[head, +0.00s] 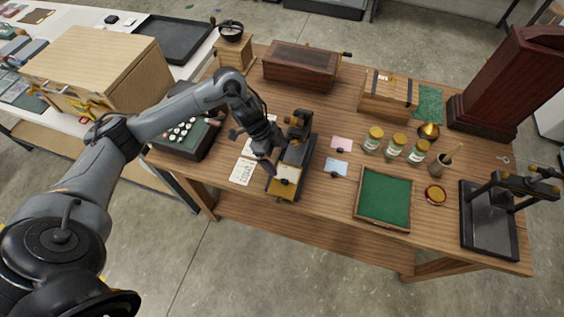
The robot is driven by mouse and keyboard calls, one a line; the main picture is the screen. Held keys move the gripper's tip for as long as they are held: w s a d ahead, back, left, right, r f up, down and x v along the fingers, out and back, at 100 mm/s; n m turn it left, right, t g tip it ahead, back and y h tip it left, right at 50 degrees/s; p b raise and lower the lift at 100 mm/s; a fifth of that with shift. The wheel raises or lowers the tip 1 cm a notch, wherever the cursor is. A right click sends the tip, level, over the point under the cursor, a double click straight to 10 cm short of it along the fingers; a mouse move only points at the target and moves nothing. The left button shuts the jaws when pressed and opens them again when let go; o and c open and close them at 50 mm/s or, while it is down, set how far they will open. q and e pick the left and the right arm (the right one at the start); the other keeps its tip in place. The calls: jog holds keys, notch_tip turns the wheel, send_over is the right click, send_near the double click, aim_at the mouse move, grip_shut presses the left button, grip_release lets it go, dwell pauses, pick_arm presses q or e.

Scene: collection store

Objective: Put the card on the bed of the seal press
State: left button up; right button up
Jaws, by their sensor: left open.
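A black press with brass-coloured parts (305,150) stands near the middle of the table and looks like the seal press. A small cream card (289,172) appears to lie on its near end, above a brass-coloured front part. My left gripper (271,166) is open, pointing down at the left side of this press, close to the cream card. I cannot tell whether its fingers touch the card or the press. A pink card (341,144) and a light blue card (336,167) lie flat to the right of the press. My right gripper is out of view.
Printed sheets (242,172) lie left of the press. A green-lined tray (385,199), several lidded jars (396,145) and a black framed stand (489,222) are to the right. A dark wooden box (300,66) stands behind. A keyed machine (184,133) is under my left arm.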

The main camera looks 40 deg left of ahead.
pick_arm(q)
jog(key=s+d+t, duration=0.1)
jog(key=d+t, duration=0.5)
jog(key=d, duration=1.2)
jog(key=s+a+f+n+g+y, duration=0.1)
jog(key=s+a+n+g+y, duration=0.1)
jog(key=s+n, duration=0.3)
jog(key=s+a+n+g+y, duration=0.2)
jog(key=s+a+n, duration=0.2)
jog(key=s, duration=1)
jog(key=shift+a+f+n, duration=0.4)
jog(key=shift+n, duration=0.6)
jog(key=shift+w+p, duration=0.1)
jog(key=shift+p, duration=0.2)
